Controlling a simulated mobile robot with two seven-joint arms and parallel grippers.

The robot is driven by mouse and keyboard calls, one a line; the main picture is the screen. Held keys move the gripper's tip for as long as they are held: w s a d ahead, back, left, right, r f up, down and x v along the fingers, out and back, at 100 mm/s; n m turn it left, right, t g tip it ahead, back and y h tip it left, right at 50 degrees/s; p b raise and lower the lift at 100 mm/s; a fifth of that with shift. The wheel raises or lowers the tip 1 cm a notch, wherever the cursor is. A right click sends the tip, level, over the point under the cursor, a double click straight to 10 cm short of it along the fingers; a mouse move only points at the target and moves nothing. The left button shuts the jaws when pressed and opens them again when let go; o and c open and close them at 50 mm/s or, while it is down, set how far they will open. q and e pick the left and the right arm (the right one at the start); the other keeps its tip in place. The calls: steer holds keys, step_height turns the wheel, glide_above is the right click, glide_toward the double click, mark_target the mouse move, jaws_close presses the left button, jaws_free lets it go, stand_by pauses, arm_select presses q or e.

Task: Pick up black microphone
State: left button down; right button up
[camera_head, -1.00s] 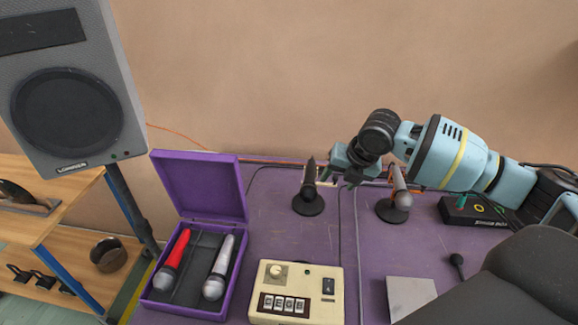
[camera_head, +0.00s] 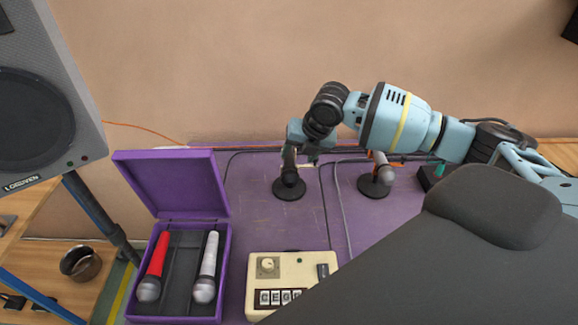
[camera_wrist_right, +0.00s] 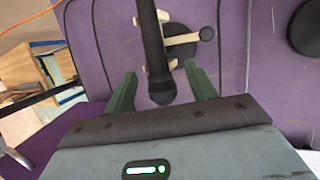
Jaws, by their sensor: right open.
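The black microphone (camera_head: 290,162) stands upright in a round black stand (camera_head: 289,190) toward the back of the purple table. My right gripper (camera_head: 302,157) is at the microphone's upper part, partly hiding it in the head view. In the right wrist view, the microphone (camera_wrist_right: 153,50) runs down between the two green fingers of the open right gripper (camera_wrist_right: 161,92), with a gap on both sides. My left gripper is not in view.
An open purple case (camera_head: 175,318) holds a red microphone (camera_head: 157,254) and a silver one (camera_head: 209,254). A cream box with dials (camera_head: 290,263) sits in front. Cables lie behind.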

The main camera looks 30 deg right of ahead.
mark_target(291, 159)
steer(key=w+f, duration=0.2)
steer(key=f, duration=0.1)
steer(key=shift+w+a+f, duration=0.15)
steer(key=shift+w+a, duration=0.05)
steer(key=shift+w, duration=0.05)
steer(key=shift+w+f, duration=0.2)
steer(key=shift+f, duration=0.25)
steer(key=shift+r, duration=0.1)
jaws_close()
steer(key=shift+r, duration=0.8)
steer(key=shift+s+a+r, duration=0.1)
steer(key=shift+s+r, duration=0.05)
steer(key=shift+r, duration=0.35)
steer(key=shift+s+a+r, duration=0.1)
steer(key=shift+r, duration=0.4)
steer(key=s+a+r, duration=0.1)
steer(key=s+a, duration=0.8)
steer(key=s, duration=0.3)
steer(key=shift+s+r, duration=0.2)
steer(key=shift+s, duration=0.1)
